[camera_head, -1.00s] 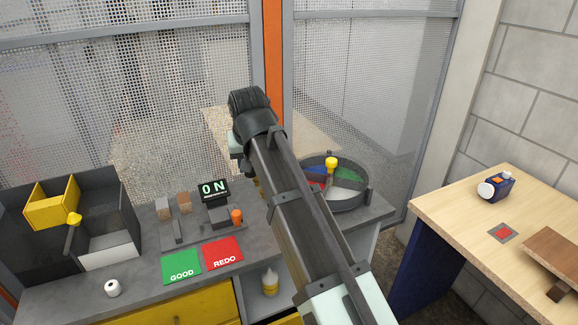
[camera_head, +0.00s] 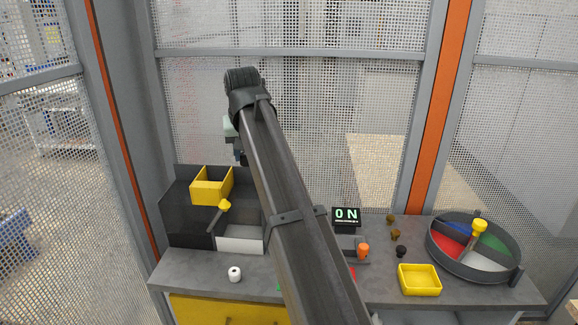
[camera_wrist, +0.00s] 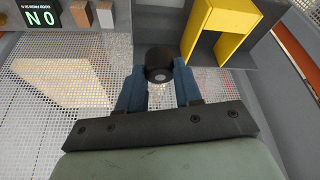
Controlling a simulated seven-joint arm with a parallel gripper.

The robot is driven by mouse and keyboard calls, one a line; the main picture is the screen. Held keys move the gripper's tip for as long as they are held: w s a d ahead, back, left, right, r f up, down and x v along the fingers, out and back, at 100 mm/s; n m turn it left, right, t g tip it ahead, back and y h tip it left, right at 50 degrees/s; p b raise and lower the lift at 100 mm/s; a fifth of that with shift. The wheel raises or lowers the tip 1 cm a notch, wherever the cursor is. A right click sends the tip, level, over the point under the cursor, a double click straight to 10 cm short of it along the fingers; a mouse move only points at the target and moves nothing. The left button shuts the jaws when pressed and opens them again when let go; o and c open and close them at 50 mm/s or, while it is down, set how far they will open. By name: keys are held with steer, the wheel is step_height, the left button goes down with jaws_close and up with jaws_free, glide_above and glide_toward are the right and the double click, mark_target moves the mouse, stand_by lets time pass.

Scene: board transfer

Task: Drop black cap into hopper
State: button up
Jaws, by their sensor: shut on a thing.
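The black cap (camera_wrist: 159,64) is between the blue fingertips of my gripper (camera_wrist: 160,82) in the wrist view, and my gripper is shut on it. In the head view my gripper (camera_head: 240,154) is mostly hidden behind my arm, raised above the bench, and the cap cannot be made out there. A yellow open-topped box (camera_head: 211,193), which looks like the hopper, sits on the dark bin unit at the bench's left. It also shows in the wrist view (camera_wrist: 238,22), up and right of the cap and apart from it.
A yellow lever (camera_head: 224,205) sticks out by the bins. Right of my arm are the ON display (camera_head: 346,216), an orange knob (camera_head: 363,251), a small black piece (camera_head: 401,251), a yellow tray (camera_head: 420,281) and a round divided tray (camera_head: 513,272).

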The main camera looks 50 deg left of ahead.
steer(key=s+a+r+n, duration=0.2)
steer(key=s+a+r, duration=0.25)
steer(key=a, duration=0.45)
steer(key=shift+n+g, duration=0.5)
steer(key=shift+a+f, duration=0.2)
steer(key=shift+f, duration=2.75)
steer(key=shift+y, duration=0.3)
steer(key=o, duration=1.1)
steer(key=shift+r, duration=0.1)
steer(key=v, duration=1.3)
steer(key=shift+r, duration=0.3)
steer(key=shift+d, duration=0.15)
